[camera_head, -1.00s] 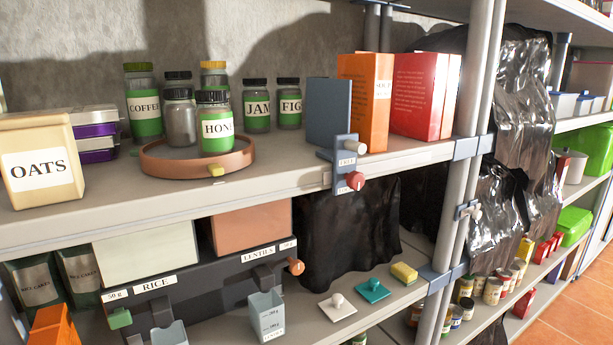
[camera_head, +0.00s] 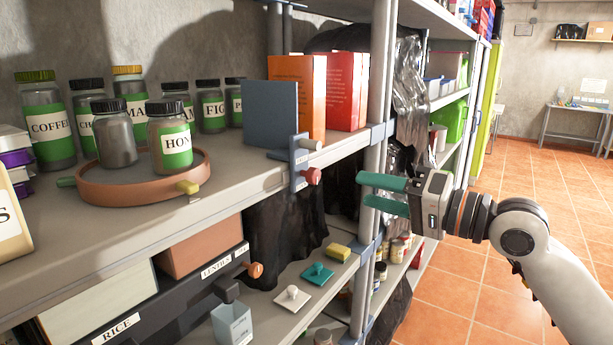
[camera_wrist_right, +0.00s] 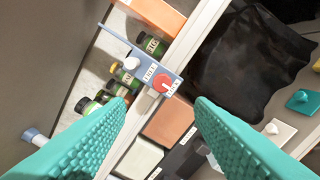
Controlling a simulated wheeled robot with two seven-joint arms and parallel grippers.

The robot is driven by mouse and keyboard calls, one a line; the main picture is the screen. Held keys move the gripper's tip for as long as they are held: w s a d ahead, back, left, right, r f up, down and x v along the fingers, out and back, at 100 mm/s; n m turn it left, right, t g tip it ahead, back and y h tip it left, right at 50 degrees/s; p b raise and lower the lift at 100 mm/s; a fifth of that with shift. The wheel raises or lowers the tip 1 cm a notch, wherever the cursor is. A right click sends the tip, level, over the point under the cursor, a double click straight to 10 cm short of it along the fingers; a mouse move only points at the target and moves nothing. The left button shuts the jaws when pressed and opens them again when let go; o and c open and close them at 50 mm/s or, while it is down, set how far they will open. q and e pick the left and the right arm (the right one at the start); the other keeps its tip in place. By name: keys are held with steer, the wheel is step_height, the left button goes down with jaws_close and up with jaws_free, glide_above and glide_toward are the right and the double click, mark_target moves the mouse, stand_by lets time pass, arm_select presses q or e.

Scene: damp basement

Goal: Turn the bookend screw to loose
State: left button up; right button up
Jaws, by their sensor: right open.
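The blue-grey bookend (camera_head: 270,115) stands on the upper shelf beside the orange and red boxes, with its clamp plate (camera_head: 298,162) over the shelf's front edge. The red screw knob (camera_head: 312,176) sticks out from the lower part of the plate. In the right wrist view the red knob (camera_wrist_right: 161,82) lies ahead between the fingers, with a white pointer toward a label too small to read surely. My right gripper (camera_head: 362,190) has green fingers, is open and empty, and is to the right of the knob, apart from it. My left gripper is not in view.
A round terracotta tray (camera_head: 130,190) with jars stands left on the upper shelf. An orange box (camera_head: 312,85) and a red box (camera_head: 345,95) stand behind the bookend. A shelf post (camera_head: 378,90) rises close behind my right gripper. Free floor (camera_head: 540,200) lies right.

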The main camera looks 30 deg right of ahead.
mark_target(317, 176)
steer(key=p+x, duration=0.1)
steer(key=x, duration=0.8)
steer(key=shift+d+p, duration=0.2)
steer(key=shift+p, duration=0.15)
steer(key=shift+w+r+p, duration=0.15)
steer(key=shift+w+p, duration=0.05)
steer(key=shift+p, duration=0.1)
steer(key=shift+w+a+p, duration=0.1)
steer(key=shift+w+p, duration=0.3)
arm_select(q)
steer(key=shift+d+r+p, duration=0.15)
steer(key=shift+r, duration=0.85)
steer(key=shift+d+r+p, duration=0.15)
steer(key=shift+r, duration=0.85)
arm_select(e)
steer(key=shift+w+a, duration=0.25)
steer(key=shift+w, duration=0.2)
steer(key=shift+f, duration=0.2)
steer(key=shift+c, duration=0.4)
steer(key=c, duration=0.9)
